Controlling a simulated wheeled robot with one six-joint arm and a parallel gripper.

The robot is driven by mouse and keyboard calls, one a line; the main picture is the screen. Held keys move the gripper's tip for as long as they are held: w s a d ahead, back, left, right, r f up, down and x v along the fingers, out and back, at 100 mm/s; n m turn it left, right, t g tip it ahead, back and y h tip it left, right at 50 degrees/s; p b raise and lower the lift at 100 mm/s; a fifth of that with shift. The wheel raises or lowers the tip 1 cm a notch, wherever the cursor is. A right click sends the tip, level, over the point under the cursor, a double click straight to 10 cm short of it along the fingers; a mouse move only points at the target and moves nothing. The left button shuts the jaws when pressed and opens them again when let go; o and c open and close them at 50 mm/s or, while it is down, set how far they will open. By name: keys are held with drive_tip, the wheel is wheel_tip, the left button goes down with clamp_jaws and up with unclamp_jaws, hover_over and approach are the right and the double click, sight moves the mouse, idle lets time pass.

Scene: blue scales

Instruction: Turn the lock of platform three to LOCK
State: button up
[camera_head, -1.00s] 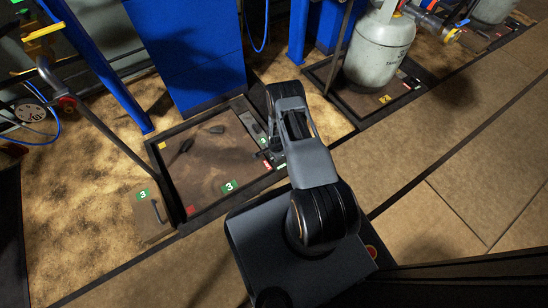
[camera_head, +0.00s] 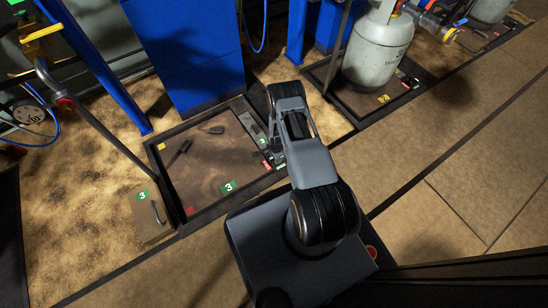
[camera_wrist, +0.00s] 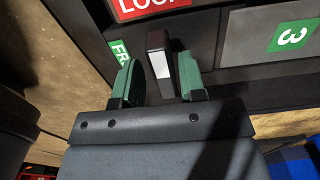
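Platform three (camera_head: 205,165) is a framed brown plate with green "3" labels, left of my arm in the head view. Its lock is at the plate's right edge, by a small red label (camera_head: 266,165). In the wrist view the lock's dark lever (camera_wrist: 156,42) with a white face stands between the two green fingers of my gripper (camera_wrist: 159,68). The fingers are apart; a gap shows left of the lever, and the right finger is close to it. A red LOCK label (camera_wrist: 155,6) lies above and a green label starting "FR" (camera_wrist: 119,50) lies to the left.
A blue cabinet (camera_head: 185,50) and blue posts stand behind the platform. A slanted pole (camera_head: 105,130) is at its left. A grey gas cylinder (camera_head: 378,50) stands on the neighbouring platform at right. Paved floor (camera_head: 480,150) at right is clear.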

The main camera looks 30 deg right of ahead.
drive_tip(key=shift+o, duration=0.5)
drive_tip(key=shift+w+a, duration=0.1)
drive_tip(key=shift+a, duration=0.05)
wheel_tip(320, 180, up, 14)
drive_tip(key=p, duration=0.6)
drive_tip(key=shift+p, duration=0.3)
